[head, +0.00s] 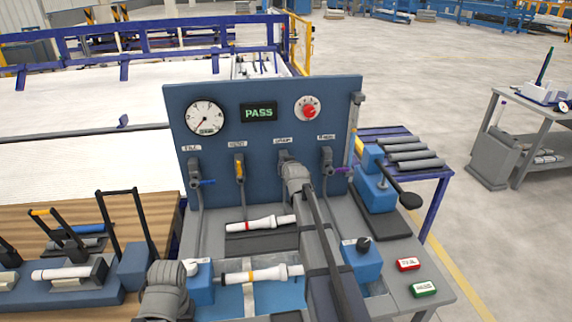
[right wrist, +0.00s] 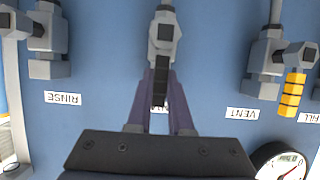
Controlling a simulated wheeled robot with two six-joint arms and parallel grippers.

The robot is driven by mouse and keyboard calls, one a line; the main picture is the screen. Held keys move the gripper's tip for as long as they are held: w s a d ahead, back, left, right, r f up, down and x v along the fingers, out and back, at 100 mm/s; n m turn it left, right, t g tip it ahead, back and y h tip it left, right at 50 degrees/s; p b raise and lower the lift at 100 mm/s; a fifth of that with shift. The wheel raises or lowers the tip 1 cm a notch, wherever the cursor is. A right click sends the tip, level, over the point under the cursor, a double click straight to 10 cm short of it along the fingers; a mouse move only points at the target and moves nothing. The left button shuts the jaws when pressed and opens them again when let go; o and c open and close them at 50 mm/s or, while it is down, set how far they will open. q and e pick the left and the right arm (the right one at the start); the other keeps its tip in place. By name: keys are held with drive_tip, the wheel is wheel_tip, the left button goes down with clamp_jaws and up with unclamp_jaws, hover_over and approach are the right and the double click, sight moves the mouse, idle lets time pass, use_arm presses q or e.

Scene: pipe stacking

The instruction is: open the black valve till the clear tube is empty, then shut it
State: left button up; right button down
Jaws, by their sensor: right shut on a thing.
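The black valve (right wrist: 163,32) is on the blue panel, below the third label from the left in the head view. My right gripper (head: 293,172) is at this valve in the head view and hides most of it. In the right wrist view, the black handle (right wrist: 161,88) lies between the two fingers of my right gripper (right wrist: 160,100), which is shut on it. The clear tube (head: 353,130) stands upright at the panel's right edge; its liquid level is too small to tell. My left gripper (head: 168,288) is low at the left in the head view; its fingertips cannot be made out.
The panel (head: 225,130) carries a gauge (head: 205,117), a display (head: 258,112) reading PASS and a red knob (head: 308,109). A yellow valve (head: 239,168) and two other valves flank the black one. White pipe pieces (head: 262,274) lie on the bench. Red and green buttons (head: 424,289) are at right.

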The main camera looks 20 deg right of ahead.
drive_tip(key=shift+f, duration=0.1)
drive_tip(key=c, duration=0.8)
unclamp_jaws()
drive_tip(key=p+v, duration=0.3)
drive_tip(key=v, duration=0.4)
drive_tip(key=shift+s+a+r, duration=0.15)
drive_tip(key=shift+s+r, duration=0.05)
drive_tip(key=shift+s, duration=0.15)
